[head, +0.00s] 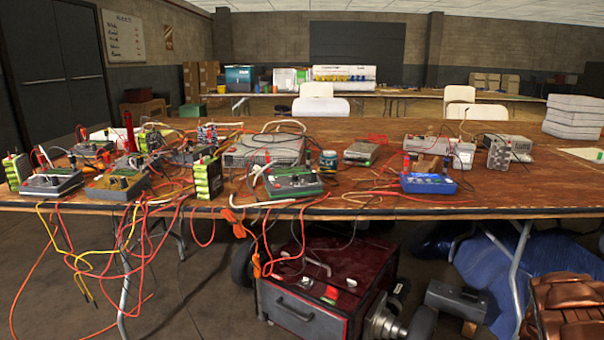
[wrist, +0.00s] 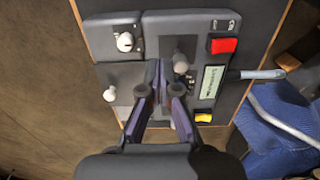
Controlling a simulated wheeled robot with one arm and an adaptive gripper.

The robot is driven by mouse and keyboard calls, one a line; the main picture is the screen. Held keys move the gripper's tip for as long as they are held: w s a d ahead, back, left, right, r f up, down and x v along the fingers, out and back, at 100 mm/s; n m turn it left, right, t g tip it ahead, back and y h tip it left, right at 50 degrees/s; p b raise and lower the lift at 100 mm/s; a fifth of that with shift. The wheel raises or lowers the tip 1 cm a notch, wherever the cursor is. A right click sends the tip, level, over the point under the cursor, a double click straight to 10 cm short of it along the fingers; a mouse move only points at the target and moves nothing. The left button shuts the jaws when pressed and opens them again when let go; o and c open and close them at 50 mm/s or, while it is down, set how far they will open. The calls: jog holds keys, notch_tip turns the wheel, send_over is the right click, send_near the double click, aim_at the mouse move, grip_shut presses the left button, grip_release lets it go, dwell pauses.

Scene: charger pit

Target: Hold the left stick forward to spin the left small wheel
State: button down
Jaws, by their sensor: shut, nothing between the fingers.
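In the wrist view a grey control panel (wrist: 147,20) lies under my gripper (wrist: 159,68). My gripper is shut and empty, its fingertips together over the middle of the panel. A round grey stick knob (wrist: 180,65) is just right of the fingertips; I cannot tell if they touch. A pale knob (wrist: 110,94) is at the panel's left side, left of the fingers. A white knob (wrist: 125,42) is at the upper left. I cannot tell for certain which is the left stick. The small wheels cannot be made out. My gripper is not in the head view.
The panel has a red switch (wrist: 223,46), a yellow switch (wrist: 203,117) and a small display (wrist: 212,81). A blue chair (wrist: 278,135) is at right. In the head view, chargers and loose wires cover a wooden table (head: 380,134); a red machine (head: 330,265) is below it.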

jog(key=shift+f, duration=1.05)
jog(key=shift+w+f+b, duration=0.1)
jog(key=shift+w+b, duration=0.5)
jog(key=shift+w, duration=0.1)
dwell(3.2)
jog(key=shift+s+r+p, duration=0.2)
jog(key=shift+s+p, duration=0.4)
jog(key=shift+s, duration=0.05)
jog(key=shift+s+f+p, duration=0.15)
jog(key=shift+s+p, duration=0.25)
jog(key=shift+s, duration=0.7)
notch_tip(320, 180, up, 7)
jog(key=p, duration=0.2)
